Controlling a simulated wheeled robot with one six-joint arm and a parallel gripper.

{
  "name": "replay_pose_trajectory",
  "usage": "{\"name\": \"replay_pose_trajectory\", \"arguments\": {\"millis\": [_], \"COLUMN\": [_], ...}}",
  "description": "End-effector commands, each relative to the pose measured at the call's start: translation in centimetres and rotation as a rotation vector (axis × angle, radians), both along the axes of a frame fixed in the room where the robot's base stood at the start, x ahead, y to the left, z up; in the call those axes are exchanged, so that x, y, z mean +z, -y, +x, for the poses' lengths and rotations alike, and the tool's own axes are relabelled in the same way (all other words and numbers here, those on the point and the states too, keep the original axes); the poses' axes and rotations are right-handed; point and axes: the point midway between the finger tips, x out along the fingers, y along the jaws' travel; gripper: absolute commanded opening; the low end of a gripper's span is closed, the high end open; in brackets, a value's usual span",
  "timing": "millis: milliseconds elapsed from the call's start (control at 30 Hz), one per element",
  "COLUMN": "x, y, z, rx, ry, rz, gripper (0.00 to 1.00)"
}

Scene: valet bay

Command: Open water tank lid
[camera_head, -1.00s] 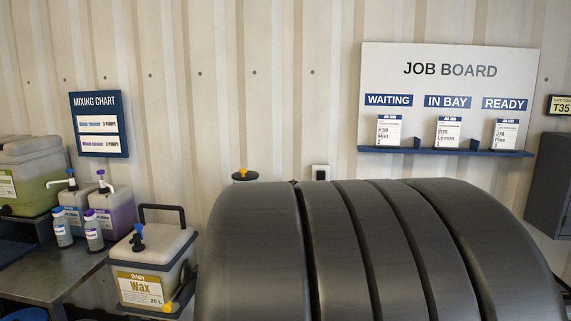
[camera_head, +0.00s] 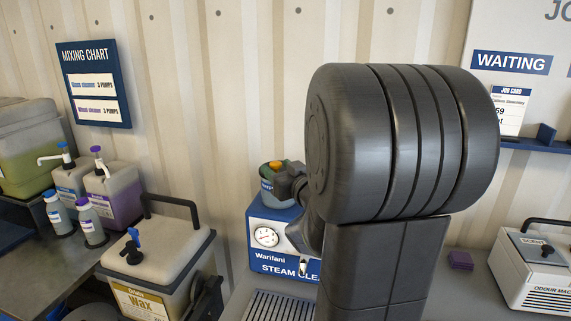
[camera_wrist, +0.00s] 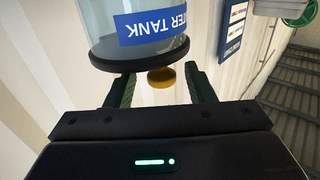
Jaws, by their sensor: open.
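The water tank is a clear cylinder with a blue label (camera_wrist: 152,24) in the wrist view. Its dark rimmed lid (camera_wrist: 140,56) carries a round yellow-orange knob (camera_wrist: 161,77). In the head view the tank (camera_head: 267,187) stands on the blue steam cleaner (camera_head: 262,222), partly hidden by my arm. My gripper (camera_wrist: 160,80) is open, with green fingers on either side of the knob in the picture. Gaps show on both sides, and no contact is visible. I cannot tell how deep the knob sits between the fingers.
A wax container (camera_head: 155,262) and pump bottles (camera_head: 112,190) stand at the left. An odour machine (camera_head: 537,270) stands at the right beside a small purple block (camera_head: 460,260). The corrugated wall (camera_head: 225,100) rises close behind the tank.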

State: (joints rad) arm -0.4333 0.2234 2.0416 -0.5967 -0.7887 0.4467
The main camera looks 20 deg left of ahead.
Motion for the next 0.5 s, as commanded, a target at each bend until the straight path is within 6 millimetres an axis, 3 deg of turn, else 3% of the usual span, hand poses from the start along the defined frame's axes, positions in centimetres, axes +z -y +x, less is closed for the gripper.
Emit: {"name": "replay_pose_trajectory", "arguments": {"millis": [200, 500], "x": [0.0, 0.0], "y": [-1.4, -1.5], "z": [1.2, 1.4], "rx": [0.000, -0.001], "ry": [-0.001, 0.000], "rz": [-0.001, 0.000], "gripper": [0.49, 0.49]}}
